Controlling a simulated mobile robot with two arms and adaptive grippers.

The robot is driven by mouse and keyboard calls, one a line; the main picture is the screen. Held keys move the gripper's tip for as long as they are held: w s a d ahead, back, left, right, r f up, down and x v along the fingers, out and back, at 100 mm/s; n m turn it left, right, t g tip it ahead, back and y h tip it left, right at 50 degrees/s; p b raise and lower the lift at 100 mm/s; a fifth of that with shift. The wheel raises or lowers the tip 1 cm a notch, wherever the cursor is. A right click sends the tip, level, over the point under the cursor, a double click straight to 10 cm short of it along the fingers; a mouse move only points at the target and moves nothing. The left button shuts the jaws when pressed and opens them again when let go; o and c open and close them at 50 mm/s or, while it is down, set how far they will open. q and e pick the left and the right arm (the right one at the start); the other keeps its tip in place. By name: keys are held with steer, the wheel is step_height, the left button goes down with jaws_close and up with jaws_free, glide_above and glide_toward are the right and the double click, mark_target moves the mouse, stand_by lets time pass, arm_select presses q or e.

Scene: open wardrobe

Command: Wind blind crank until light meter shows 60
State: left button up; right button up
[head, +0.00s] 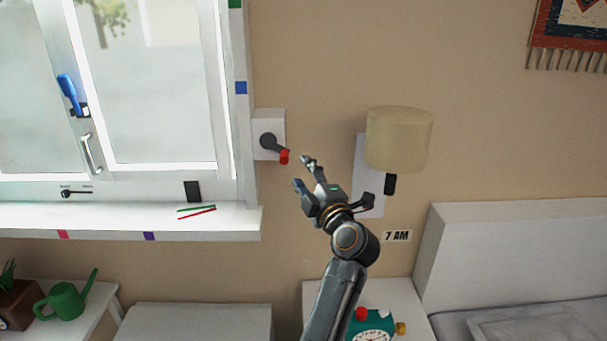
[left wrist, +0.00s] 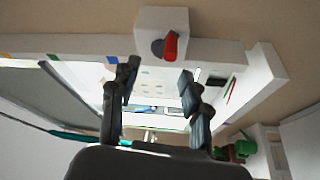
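The blind crank (head: 268,142) is a dark grey arm on a white wall box to the right of the window. Its red knob (head: 284,156) hangs at the lower right end. The knob also shows near the top of the left wrist view (left wrist: 170,46). My left gripper (head: 303,174) is open and empty just right of and below the knob, apart from it. Both its fingers show spread in the left wrist view (left wrist: 158,88). No light meter reading is legible; a small black upright object (head: 192,191) stands on the sill. My right gripper is not in view.
A wall lamp (head: 398,140) is close on the right of my gripper. A teal clock (head: 372,325) and a green watering can (head: 66,300) are below. The wall above the gripper is clear.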

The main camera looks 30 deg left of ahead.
arm_select(q)
steer(key=d+r+m+t+h+b, duration=0.1)
steer(key=d+r+m+t+h, duration=0.1)
steer(key=d+r+m+t, duration=0.9)
steer(key=w+d+m+t+h, duration=0.2)
steer(key=d+m+t+h, duration=0.35)
steer(key=m+h, duration=1.2)
steer(key=m+g+y+b, duration=0.3)
steer(key=m+g+y, duration=1.1)
steer(key=y, duration=0.6)
glide_toward(286, 162)
steer(key=shift+n, duration=0.75)
steer(key=p+x, duration=0.4)
steer(key=x, duration=0.8)
steer(key=shift+d+r, duration=0.15)
steer(key=shift+w+a+g, duration=0.25)
steer(key=shift+a, duration=0.15)
steer(key=shift+s+d, duration=0.1)
steer(key=shift+s, duration=0.05)
